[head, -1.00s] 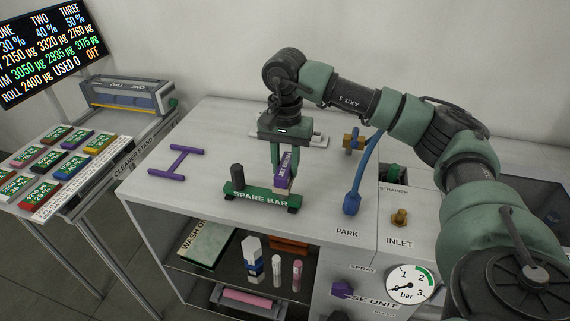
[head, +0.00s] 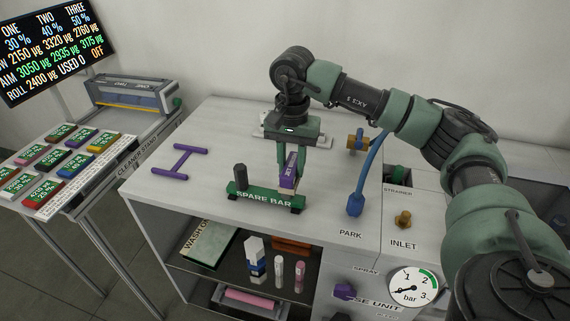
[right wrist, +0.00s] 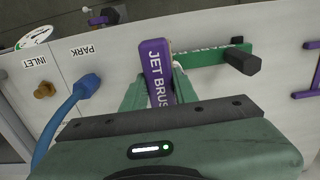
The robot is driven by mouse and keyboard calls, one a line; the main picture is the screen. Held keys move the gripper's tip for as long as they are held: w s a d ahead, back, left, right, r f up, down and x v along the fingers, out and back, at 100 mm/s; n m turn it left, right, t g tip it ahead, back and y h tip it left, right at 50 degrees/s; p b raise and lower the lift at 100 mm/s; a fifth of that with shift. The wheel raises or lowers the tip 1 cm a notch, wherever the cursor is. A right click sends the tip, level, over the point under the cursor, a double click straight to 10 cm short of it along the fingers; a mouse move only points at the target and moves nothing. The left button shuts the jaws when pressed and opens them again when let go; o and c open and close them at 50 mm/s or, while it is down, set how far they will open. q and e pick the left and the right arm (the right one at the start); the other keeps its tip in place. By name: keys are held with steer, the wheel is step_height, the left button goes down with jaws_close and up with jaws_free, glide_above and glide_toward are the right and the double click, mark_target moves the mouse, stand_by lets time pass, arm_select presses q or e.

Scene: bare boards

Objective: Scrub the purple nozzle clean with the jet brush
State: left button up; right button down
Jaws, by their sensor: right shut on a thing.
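The jet brush (head: 289,172) is a purple block with white lettering. It stands nearly upright at the right end of the green spare bar (head: 240,190) on the bench. My right gripper (head: 287,172) points down from above and is shut on the brush. In the right wrist view the jet brush (right wrist: 157,70) lies between the fingers, and the spare bar (right wrist: 205,53) runs beside its far end. Whether bristles touch a nozzle on the bar is hidden. I cannot make out a purple nozzle there. My left gripper is out of view.
A dark peg (head: 240,176) rises at the bar's left end. A purple H-shaped stand (head: 181,162) lies left on the bench. A blue hose tool (head: 355,204) and brass inlet (head: 403,219) are at right. A lower shelf holds bottles (head: 254,258).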

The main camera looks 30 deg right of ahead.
steer(key=shift+w+a, duration=0.95)
steer(key=shift+w, duration=0.25)
step_height(320, 180, up, 7)
steer(key=p, duration=0.4)
steer(key=shift+p, duration=0.4)
steer(key=shift+f, duration=0.2)
steer(key=shift+s+d+f+b, duration=0.15)
steer(key=shift+s+f+b, duration=0.05)
steer(key=shift+f+b, duration=0.65)
steer(key=shift+s+d+f+b, duration=0.2)
steer(key=shift+f+b, duration=0.4)
steer(key=shift+f, duration=0.35)
steer(key=shift+s+d+f+b, duration=0.15)
steer(key=shift+s+f+b, duration=0.05)
steer(key=shift+f+b, duration=0.65)
steer(key=shift+f+b, duration=0.45)
steer(key=shift+f, duration=0.3)
